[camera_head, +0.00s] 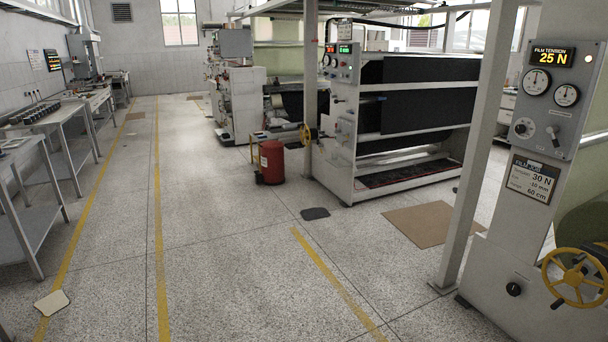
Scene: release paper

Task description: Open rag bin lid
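A red cylindrical bin (271,163), which looks like the rag bin, stands on the speckled floor near the middle of the head view. It is upright beside the left end of a large machine. A small pale label shows on its side. Its top looks covered, but it is too small to tell how the lid sits. A dark part shows low on its left side. Neither of my grippers is in view.
The large machine (340,150) with black sheet stands right of the bin. A post (480,150) and a control panel (552,100) with a yellow handwheel (575,277) are at right. Workbenches (40,125) line the left. A dark mat (315,213) and brown board (420,224) lie on the floor. The middle aisle is clear.

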